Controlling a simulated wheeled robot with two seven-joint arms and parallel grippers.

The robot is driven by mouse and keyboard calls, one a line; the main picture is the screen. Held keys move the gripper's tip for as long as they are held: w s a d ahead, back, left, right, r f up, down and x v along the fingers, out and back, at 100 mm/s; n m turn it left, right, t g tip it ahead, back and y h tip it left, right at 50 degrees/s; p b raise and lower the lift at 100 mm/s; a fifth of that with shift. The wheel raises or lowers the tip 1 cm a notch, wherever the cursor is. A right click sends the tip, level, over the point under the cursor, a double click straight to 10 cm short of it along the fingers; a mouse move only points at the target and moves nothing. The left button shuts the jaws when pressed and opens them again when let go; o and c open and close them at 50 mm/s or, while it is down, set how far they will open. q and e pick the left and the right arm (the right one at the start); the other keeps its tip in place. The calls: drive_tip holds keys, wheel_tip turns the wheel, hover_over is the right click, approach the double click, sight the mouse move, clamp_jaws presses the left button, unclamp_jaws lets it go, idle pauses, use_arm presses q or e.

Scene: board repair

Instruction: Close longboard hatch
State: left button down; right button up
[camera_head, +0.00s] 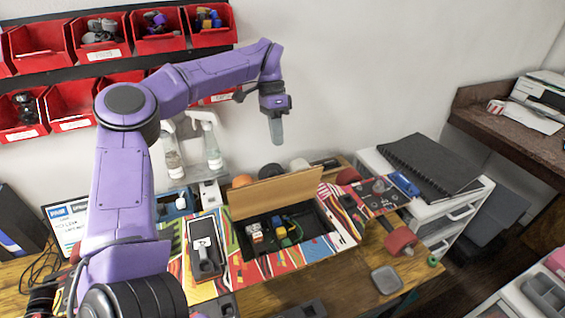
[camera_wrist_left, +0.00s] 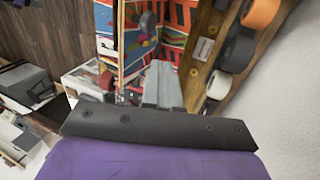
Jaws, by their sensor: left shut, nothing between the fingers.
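The longboard (camera_head: 290,258) lies across the workbench with a colourful striped deck. Its hatch (camera_head: 275,194), a tan wooden lid, stands open and tilted up along the far edge of a black compartment (camera_head: 312,222). Small coloured parts (camera_head: 270,232) sit inside the compartment. My left gripper (camera_head: 276,132) is shut and empty, pointing down in the air above and behind the raised hatch, not touching it. In the left wrist view, the shut grey fingers (camera_wrist_left: 163,85) show over the bench. My right gripper is not in view.
Spray bottles (camera_head: 211,145) stand behind the board at the left. Wheels (camera_wrist_left: 235,50) lie along the wall side. Red bins (camera_head: 100,35) hang on the wall. A red wheel (camera_head: 400,241) and a grey square dish (camera_head: 385,280) are at the right front.

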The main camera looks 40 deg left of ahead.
sight(274, 189)
use_arm(q)
drive_tip(key=s+d+f+p, duration=0.2)
drive_tip(key=d+f, duration=0.2)
drive_tip(key=f, duration=0.2)
drive_tip(key=shift+s+d+f+p, duration=0.2)
drive_tip(key=shift+s+d+p, duration=0.1)
drive_tip(key=shift+d+p, duration=0.1)
